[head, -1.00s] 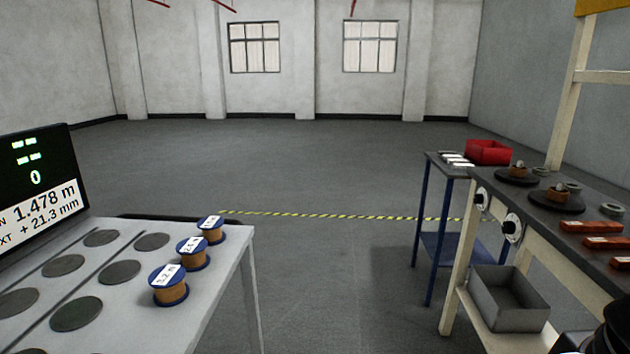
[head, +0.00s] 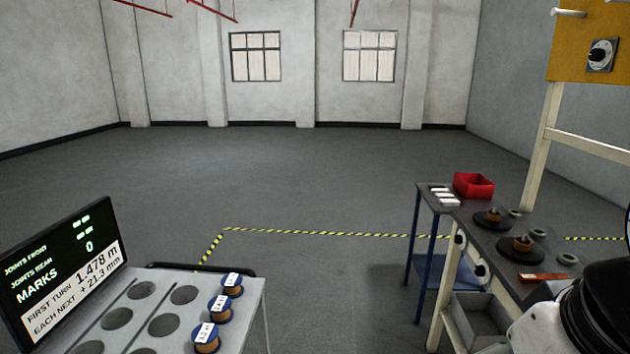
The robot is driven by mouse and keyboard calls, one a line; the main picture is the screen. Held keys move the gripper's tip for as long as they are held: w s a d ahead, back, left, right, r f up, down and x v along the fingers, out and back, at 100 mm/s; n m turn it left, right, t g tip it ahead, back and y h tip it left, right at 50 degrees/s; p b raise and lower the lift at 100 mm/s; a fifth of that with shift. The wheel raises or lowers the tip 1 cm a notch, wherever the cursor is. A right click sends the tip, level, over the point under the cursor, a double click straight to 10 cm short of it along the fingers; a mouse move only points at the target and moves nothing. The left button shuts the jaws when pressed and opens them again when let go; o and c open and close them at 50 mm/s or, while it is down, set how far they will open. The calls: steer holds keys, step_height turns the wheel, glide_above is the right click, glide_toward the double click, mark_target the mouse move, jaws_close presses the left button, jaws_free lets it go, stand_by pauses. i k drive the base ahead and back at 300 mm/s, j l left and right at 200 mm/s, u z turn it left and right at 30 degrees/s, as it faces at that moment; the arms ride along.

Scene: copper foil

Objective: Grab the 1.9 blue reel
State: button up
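Three blue-flanged reels with copper-coloured windings and white labels stand in a row along the right edge of the grey left table (head: 255,300). They are the far reel (head: 232,286), the middle reel (head: 219,308) and the near reel (head: 206,339). The labels are small; I cannot read for sure which one says 1.9. All three stand upright and apart from my arm. Part of my arm, white and black, shows at the bottom right. My gripper is not in view.
A screen (head: 62,265) stands on the left table beside dark round pads (head: 163,326). At right, a bench carries dark discs (head: 521,250); a blue-legged stand (head: 419,235) holds a red bin (head: 473,186). Open floor (head: 325,290) lies between the tables.

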mark_target(231, 282)
steer(key=i+u, duration=0.1)
steer(key=i, duration=0.15)
steer(key=i+j+z, duration=0.25)
steer(key=i, duration=1.5)
steer(key=i+u, duration=0.15)
steer(key=i, duration=0.35)
steer(key=i+l+u, duration=0.15)
steer(key=i, duration=0.3)
steer(key=i+l+u, duration=0.15)
steer(key=i, duration=0.35)
steer(key=i+l+u, duration=0.15)
steer(key=i, duration=0.3)
steer(key=i+u, duration=0.95)
steer(key=i+l+u, duration=0.25)
steer(key=u, duration=0.2)
steer(key=i+u, duration=0.1)
steer(key=u, duration=2.25)
